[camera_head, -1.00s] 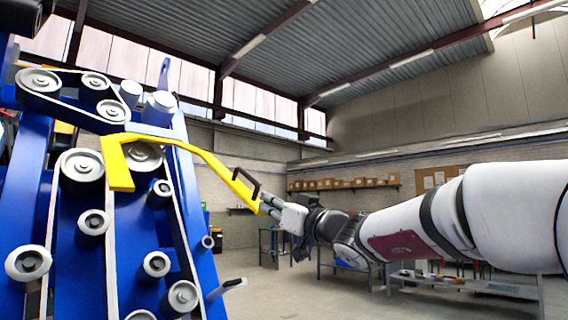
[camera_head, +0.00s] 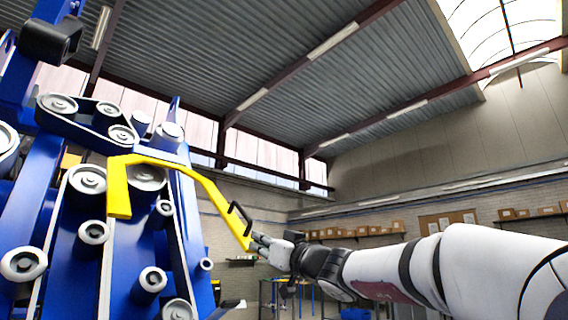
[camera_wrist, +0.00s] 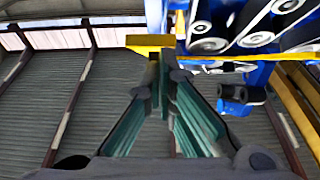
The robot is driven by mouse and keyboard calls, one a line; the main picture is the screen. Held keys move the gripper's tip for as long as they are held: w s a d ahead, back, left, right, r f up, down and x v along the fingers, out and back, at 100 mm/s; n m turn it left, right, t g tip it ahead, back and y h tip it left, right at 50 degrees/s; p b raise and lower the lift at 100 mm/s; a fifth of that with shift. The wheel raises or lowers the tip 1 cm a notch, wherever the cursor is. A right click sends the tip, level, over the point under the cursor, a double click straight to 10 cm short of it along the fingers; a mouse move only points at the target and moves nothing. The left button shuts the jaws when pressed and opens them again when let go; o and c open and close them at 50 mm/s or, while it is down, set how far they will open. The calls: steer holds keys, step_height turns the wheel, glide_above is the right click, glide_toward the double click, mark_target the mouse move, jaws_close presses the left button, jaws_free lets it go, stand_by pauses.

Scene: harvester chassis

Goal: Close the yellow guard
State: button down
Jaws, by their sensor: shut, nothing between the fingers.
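The yellow guard (camera_head: 206,186) is a bent bar frame on the front of the blue machine, in the head view. One end hangs down over the belts at the left; its long arm slopes out and down to the right, standing away from the machine. A black handle (camera_head: 239,217) sits near its outer end. My gripper (camera_head: 257,239) is shut and empty at the guard's outer end, just below the handle; I cannot tell whether it touches. In the wrist view my shut fingers (camera_wrist: 168,62) point towards a yellow bar (camera_wrist: 150,40), close behind the tips.
The blue machine (camera_head: 125,235) carries several grey rollers and belts at the left. My arm reaches in from the right. Shelves with boxes (camera_head: 350,233) line the far wall, and a workbench stands below. The space between the machine and the wall looks clear.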

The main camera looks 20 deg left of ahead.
steer(key=w+a+f+b, duration=0.4)
steer(key=a+f+b, duration=0.3)
steer(key=f, duration=0.2)
steer(key=shift+f+b, duration=0.15)
steer(key=shift+b, duration=0.2)
steer(key=shift+w, duration=0.1)
stand_by(0.7)
